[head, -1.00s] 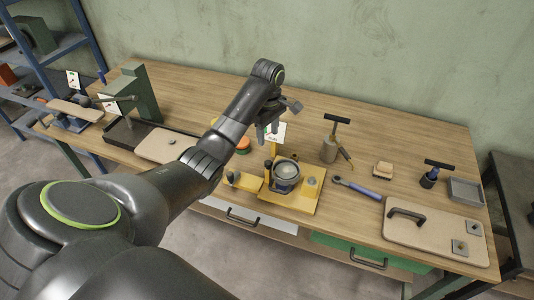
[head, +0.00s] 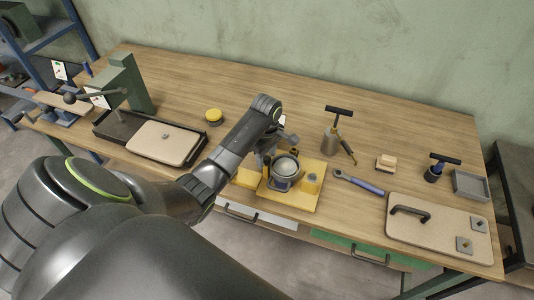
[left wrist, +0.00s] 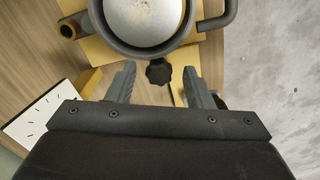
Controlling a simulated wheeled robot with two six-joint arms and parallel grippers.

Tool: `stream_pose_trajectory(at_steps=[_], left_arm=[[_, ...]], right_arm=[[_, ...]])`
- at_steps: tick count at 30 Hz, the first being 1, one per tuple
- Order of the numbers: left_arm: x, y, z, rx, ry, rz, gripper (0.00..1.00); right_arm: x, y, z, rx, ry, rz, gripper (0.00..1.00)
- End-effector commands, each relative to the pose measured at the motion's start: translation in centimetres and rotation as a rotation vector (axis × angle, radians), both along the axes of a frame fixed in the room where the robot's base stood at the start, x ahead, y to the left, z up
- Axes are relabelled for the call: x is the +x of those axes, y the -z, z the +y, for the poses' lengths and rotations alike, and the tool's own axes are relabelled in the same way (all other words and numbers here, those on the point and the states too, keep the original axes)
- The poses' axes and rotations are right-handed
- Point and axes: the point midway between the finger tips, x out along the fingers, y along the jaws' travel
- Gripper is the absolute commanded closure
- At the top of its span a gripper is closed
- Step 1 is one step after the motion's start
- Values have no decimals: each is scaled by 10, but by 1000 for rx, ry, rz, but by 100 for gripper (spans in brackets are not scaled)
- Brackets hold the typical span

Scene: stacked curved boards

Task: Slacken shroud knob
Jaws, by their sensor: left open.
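A black lobed knob (left wrist: 158,72) shows in the left wrist view, just below a dark round housing with a pale domed top (left wrist: 145,15). The same round device (head: 285,168) sits on a yellow base (head: 300,198) near the table's front edge in the head view; the knob is not clear there. My left gripper (head: 272,148) is beside the device, on its left and back side. In the left wrist view the left gripper (left wrist: 159,70) is open, one finger on each side of the knob, with gaps between. My right gripper is not in view.
A white card (left wrist: 38,115) with marks stands near the left finger. A beige board (head: 165,142) lies left, and a yellow round tin (head: 213,116) stands behind my arm.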

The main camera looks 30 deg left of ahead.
Motion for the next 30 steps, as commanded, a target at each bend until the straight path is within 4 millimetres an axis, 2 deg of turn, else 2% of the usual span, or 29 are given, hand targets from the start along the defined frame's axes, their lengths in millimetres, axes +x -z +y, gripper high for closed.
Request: stream_pose_trajectory(at_steps=[1, 11, 20, 30], left_arm=[[0, 0, 0, 0, 0, 0, 56], [0, 0, 0, 1, 0, 0, 98], [0, 0, 1, 2, -48, 0, 98], [0, 0, 1, 3, -266, -1, 98]], right_arm=[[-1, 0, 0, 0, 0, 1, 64], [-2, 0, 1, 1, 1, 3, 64], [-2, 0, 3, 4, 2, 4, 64], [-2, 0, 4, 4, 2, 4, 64]])
